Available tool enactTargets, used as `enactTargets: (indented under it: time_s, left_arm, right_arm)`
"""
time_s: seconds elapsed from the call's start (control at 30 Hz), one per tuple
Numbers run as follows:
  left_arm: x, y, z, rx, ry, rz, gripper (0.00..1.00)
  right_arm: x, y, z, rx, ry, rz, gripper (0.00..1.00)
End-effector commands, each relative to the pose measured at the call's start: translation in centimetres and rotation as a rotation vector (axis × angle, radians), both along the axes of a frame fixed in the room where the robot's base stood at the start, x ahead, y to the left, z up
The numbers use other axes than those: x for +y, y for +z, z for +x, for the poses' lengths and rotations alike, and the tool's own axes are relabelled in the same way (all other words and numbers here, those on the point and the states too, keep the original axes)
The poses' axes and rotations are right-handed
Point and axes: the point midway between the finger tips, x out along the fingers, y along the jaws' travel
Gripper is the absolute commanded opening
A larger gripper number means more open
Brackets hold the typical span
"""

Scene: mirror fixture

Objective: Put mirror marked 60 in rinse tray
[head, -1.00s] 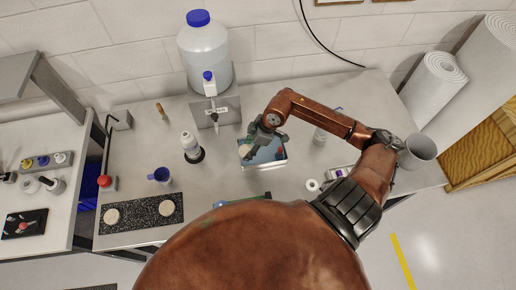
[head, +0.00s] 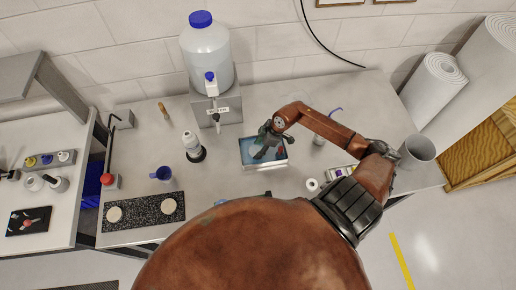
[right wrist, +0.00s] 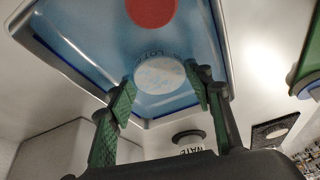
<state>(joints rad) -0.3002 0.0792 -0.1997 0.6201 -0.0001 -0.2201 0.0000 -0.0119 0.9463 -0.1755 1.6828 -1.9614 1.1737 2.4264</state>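The rinse tray (head: 246,165) is a shallow rectangular tray with blue liquid, at the middle of the bench. Its rim also shows in the right wrist view (right wrist: 75,65). My right gripper (head: 262,152) reaches down over the tray. In the right wrist view its green-padded fingers (right wrist: 162,78) are at opposite edges of a pale round mirror (right wrist: 160,74) and appear closed on it. The mirror overlaps the tray's blue inside; its marking cannot be read, and whether it touches the bottom is unclear.
A speckled dark mat (head: 142,212) with two pale discs lies at left, near a blue mug (head: 161,174). A white bottle (head: 192,145) stands left of the tray, a large water jug (head: 207,55) behind. A white roll (head: 312,185) is at right.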

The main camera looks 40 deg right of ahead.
Motion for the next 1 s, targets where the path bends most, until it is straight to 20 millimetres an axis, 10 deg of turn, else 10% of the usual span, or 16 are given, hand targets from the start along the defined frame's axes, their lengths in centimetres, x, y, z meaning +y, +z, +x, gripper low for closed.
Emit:
enactTargets:
  time_s: [0.57, 1.0]
  left_arm:
    - [0.0, 0.0, 0.0, 0.0, 0.0, 0.0, 0.4]
    - [0.0, -0.6, 0.0, 0.001, -0.001, 0.0, 0.4]
  right_arm:
    - [-0.1, 0.3, -0.1, -0.001, 0.0, -0.001, 0.64]
    - [-2.4, 7.3, -2.1, 0.0, 0.001, -0.004, 0.64]
